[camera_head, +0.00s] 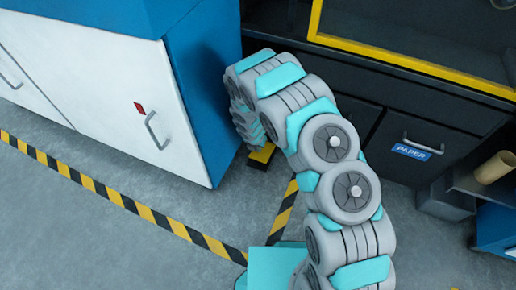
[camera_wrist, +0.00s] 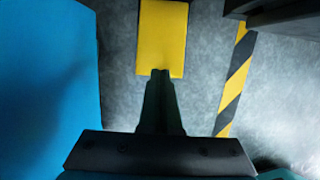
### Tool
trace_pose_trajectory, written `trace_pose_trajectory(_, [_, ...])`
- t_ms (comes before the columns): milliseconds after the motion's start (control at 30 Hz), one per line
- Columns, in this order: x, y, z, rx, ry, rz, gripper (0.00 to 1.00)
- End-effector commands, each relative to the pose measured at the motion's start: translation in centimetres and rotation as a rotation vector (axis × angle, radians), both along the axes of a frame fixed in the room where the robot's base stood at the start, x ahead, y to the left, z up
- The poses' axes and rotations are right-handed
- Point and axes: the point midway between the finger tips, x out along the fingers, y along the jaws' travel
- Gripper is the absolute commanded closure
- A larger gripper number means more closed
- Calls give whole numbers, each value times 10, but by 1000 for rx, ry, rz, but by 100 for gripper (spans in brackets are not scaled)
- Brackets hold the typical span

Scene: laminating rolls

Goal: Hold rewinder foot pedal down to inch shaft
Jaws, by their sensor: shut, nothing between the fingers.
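The foot pedal is a flat yellow plate (camera_wrist: 163,38) on the grey floor at the top middle of the wrist view. In the head view a small yellow part of the pedal (camera_head: 263,153) shows low beside the blue cabinet side, partly hidden by my arm. My gripper (camera_wrist: 160,74) is shut and empty, and its fingertips overlap the pedal's near edge in the wrist view. I cannot tell whether they touch it or whether the pedal is pressed. In the head view my arm hides the fingers.
A blue and white cabinet (camera_head: 120,100) stands close on the left, and its blue side (camera_wrist: 45,90) fills the left of the wrist view. Dark machine drawers, one labelled PAPER (camera_head: 411,152), stand on the right. Yellow-black floor tape (camera_head: 120,198) crosses open floor.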

Motion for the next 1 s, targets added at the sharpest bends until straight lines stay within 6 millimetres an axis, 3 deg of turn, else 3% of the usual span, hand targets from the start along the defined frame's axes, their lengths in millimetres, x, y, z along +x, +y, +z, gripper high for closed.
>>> trace_pose_trajectory(500, [13, -5, -58, 1, -2, -3, 100])
trace_pose_trajectory(1000, [16, -7, -68, 0, 0, -2, 100])
